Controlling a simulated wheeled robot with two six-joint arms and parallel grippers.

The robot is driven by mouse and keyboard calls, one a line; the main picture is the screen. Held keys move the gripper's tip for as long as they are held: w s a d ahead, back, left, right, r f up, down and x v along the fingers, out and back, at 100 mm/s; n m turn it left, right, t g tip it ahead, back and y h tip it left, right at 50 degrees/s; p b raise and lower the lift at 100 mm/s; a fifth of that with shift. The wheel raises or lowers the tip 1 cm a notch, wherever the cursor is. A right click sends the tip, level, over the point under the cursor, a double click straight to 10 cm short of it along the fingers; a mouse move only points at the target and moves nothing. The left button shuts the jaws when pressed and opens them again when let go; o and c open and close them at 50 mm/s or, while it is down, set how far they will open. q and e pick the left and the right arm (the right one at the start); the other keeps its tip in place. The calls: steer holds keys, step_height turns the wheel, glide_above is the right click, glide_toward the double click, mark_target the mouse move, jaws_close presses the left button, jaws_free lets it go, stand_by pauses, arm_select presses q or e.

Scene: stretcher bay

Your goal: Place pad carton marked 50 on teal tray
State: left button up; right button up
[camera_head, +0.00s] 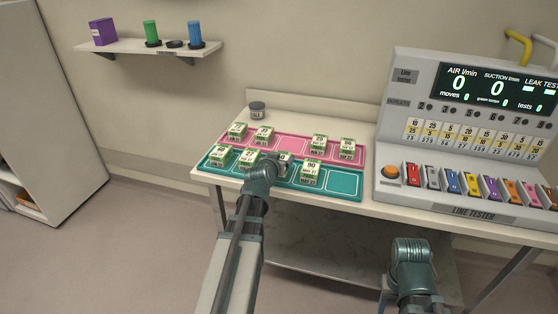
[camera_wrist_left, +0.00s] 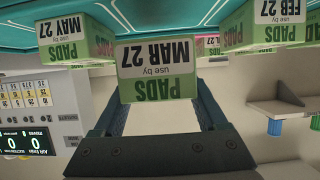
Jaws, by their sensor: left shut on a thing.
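The teal tray (camera_head: 345,183) lies along the front of the table with several white-and-green pad cartons on it. My left gripper (camera_head: 277,161) is over its middle, shut on a pad carton (camera_head: 285,156). The wrist partly hides this carton; I see only a 0 at the end of its top number. In the left wrist view, turned upside down, the held carton (camera_wrist_left: 156,68) reads PADS, use by MAR 27. It is low at the teal tray; I cannot tell whether it touches. Only part of my right arm shows; its gripper does not.
A pink tray (camera_head: 295,147) with more cartons lies behind the teal one. A carton marked 90 (camera_head: 311,173) stands right of the held one, and another (camera_head: 248,159) left. A dark jar (camera_head: 257,109) stands behind. The line tester (camera_head: 470,140) fills the right. Teal slots at far right are bare.

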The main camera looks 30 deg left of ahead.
arm_select(q)
steer(key=w+a, duration=0.2)
steer(key=w, duration=0.1)
steer(key=shift+w+a+f, duration=0.15)
steer(key=shift+f, duration=0.05)
step_height(320, 180, down, 3)
steer(key=b, duration=0.3)
steer(key=shift+f+b, duration=0.35)
steer(key=shift+b, duration=0.15)
steer(key=shift+r, duration=0.1)
steer(key=shift+f, duration=0.25)
steer(key=o, duration=1.5)
steer(key=shift+r, duration=0.1)
steer(key=shift+r, duration=0.15)
